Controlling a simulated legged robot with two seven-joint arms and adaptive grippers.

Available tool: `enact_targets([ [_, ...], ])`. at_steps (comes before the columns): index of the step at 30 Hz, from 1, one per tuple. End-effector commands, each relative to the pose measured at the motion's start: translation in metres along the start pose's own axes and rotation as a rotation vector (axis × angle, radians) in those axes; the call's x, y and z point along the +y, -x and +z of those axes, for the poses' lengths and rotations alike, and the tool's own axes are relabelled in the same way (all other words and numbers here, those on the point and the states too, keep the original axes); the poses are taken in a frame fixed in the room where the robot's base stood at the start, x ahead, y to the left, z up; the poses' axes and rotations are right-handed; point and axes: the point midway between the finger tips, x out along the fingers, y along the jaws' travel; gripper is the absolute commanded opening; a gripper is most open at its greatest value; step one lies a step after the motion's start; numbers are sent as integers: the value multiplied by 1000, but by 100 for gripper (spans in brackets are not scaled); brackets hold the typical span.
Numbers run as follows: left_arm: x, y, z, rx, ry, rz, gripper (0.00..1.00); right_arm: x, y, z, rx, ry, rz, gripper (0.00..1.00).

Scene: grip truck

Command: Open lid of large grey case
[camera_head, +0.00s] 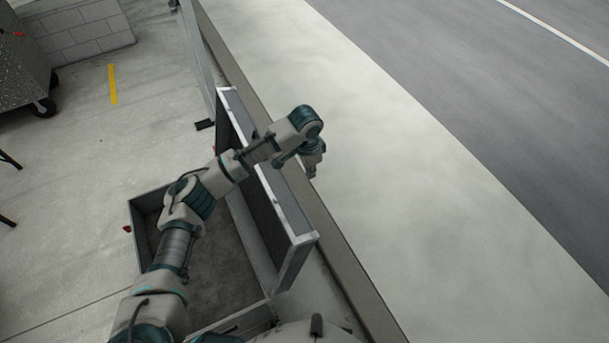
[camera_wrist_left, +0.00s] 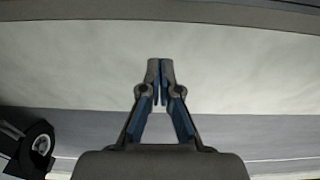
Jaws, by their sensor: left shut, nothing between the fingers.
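The large grey case (camera_head: 137,222) stands open on the floor in the head view, with its dark, empty-looking inside showing. Its lid (camera_head: 295,225) stands roughly upright along the case's right side. My left arm reaches across the case and over the lid's top edge. My left gripper (camera_head: 311,172) is just beyond the lid's outer side, pointing down. In the left wrist view the left gripper (camera_wrist_left: 160,68) is shut with nothing between its fingers. Part of the case is hidden behind my arm. My right gripper is not in view.
A kerb-like strip (camera_head: 345,265) runs along the lid's right side, with pale ground and a grey road (camera_head: 470,90) beyond. A wheeled metal cart (camera_head: 22,65) and a low block wall (camera_head: 85,30) stand at upper left. The floor left of the case is mostly clear.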

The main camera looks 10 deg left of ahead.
Motion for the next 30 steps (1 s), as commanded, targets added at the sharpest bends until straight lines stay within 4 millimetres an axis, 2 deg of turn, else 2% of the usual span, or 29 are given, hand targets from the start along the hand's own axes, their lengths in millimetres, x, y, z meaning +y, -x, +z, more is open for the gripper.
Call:
enact_targets([
  [5, 2, -17, 0, -2, 0, 1, 0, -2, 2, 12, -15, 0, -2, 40],
  [11, 0, -60, -1, -4, 0, 3, 0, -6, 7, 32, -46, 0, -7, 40],
  [17, -1, -102, -2, -4, 0, 3, 0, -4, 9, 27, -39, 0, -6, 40],
  [24, -1, -88, 30, 0, 0, 0, 0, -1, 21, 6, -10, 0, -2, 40],
  [30, -1, -87, 36, -2, 0, 2, 0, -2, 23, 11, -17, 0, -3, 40],
])
